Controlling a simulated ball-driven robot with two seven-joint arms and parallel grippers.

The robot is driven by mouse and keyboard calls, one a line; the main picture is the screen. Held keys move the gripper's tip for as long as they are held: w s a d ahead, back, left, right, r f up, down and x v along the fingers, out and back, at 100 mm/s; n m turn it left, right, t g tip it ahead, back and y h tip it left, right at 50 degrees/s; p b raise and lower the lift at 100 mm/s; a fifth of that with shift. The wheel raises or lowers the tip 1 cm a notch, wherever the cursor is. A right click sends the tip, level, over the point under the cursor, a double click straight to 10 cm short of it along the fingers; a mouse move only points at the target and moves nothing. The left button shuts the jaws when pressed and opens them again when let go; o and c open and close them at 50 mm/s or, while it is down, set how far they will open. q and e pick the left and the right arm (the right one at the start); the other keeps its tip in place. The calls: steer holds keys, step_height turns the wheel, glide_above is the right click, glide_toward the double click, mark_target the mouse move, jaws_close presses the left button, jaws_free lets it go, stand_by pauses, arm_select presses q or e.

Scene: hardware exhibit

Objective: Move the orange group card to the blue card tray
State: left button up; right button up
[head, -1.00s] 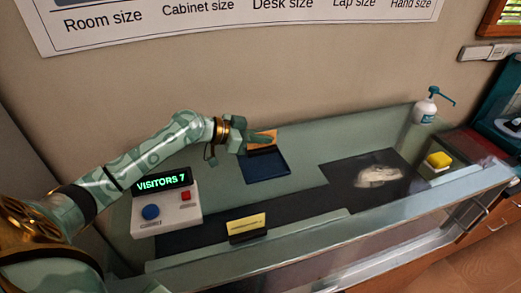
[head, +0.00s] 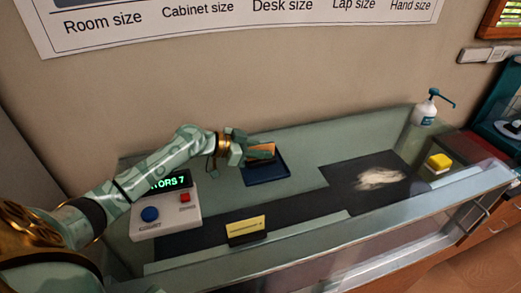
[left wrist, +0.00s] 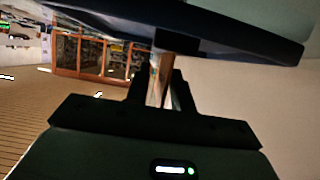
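The orange group card (head: 262,150) is at the fingers of my left gripper (head: 259,158), over the back part of the blue card tray (head: 268,179). The fingers partly cover the card. In the left wrist view, a thin orange-brown strip, the card (left wrist: 160,78), stands between the two dark fingers. The dark edge of the tray (left wrist: 255,38) spans the top of that view, close to the card. I cannot tell whether the card touches the tray. My right gripper is not in view.
A counter box with a blue button (head: 150,214) and a lit sign (head: 172,182) stands left, partly behind my arm. A yellow card in a holder (head: 246,229) is in front.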

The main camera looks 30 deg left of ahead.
arm_select(q)
steer(key=shift+r+p, duration=0.3)
steer(key=v, duration=0.3)
steer(key=b+v, duration=0.1)
steer(key=v, duration=0.2)
steer(key=shift+s+a+f, duration=0.1)
steer(key=shift+s+a, duration=0.2)
steer(key=shift+s, duration=0.05)
steer(key=shift+s+a+r, duration=0.15)
steer(key=shift+s+r, duration=0.05)
steer(key=shift+r, duration=0.05)
